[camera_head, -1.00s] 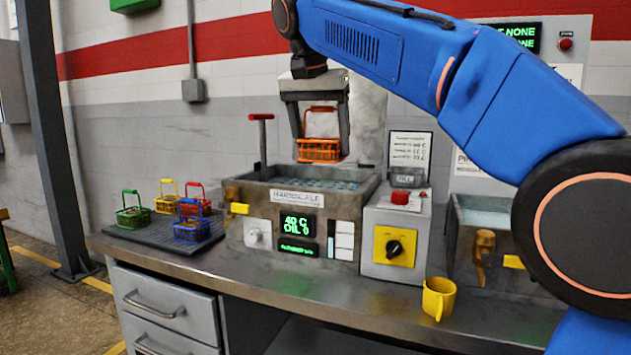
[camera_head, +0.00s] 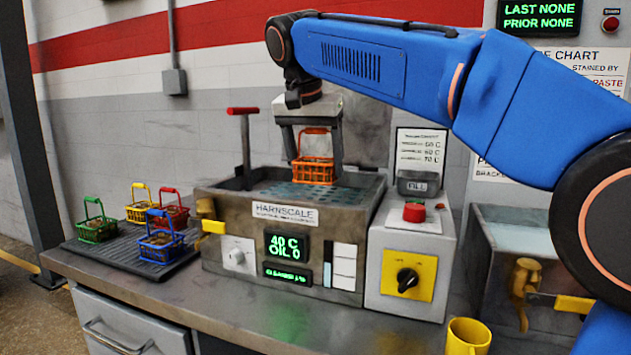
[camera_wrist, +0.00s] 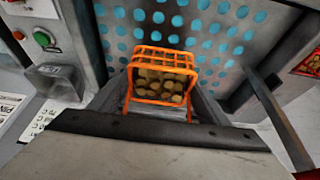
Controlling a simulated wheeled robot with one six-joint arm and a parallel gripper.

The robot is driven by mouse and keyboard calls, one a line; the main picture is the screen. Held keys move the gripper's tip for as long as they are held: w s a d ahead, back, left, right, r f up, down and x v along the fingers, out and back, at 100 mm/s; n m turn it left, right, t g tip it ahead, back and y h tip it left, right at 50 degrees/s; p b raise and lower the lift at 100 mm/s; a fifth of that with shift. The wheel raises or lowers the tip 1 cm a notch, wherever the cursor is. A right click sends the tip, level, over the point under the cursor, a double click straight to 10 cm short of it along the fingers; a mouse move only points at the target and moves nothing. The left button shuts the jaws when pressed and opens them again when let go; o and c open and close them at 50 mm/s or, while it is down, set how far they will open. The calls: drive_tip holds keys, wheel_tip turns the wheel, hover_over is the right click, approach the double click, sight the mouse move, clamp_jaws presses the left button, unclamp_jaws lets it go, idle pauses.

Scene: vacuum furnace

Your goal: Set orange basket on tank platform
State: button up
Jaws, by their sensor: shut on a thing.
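The orange basket (camera_head: 313,170) hangs upright from my gripper (camera_head: 311,135), which is shut on its handle. It is over the perforated platform (camera_head: 262,190) inside the tank labelled HARNSCALE (camera_head: 310,242). In the head view the basket's base overlaps the platform; whether it touches cannot be told. In the wrist view the basket (camera_wrist: 160,75) holds several brown lumps, with the blue-dotted platform (camera_wrist: 215,30) around and beyond it. The gripper (camera_wrist: 160,110) is at its handle side.
Green (camera_head: 97,228), yellow (camera_head: 139,211), red (camera_head: 174,215) and blue (camera_head: 161,246) baskets stand on a dark mat at left. A red-topped lever (camera_head: 243,140) rises at the tank's left. A control box (camera_head: 410,255) stands right of the tank. A yellow mug (camera_head: 467,337) is near the front edge.

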sight(308, 130)
drive_tip(key=shift+f, duration=2)
drive_tip(key=o, duration=1.5)
drive_tip(key=shift+f, duration=0.1)
drive_tip(key=shift+c, duration=0.2)
drive_tip(key=v, duration=1.2)
drive_tip(key=shift+w, duration=0.1)
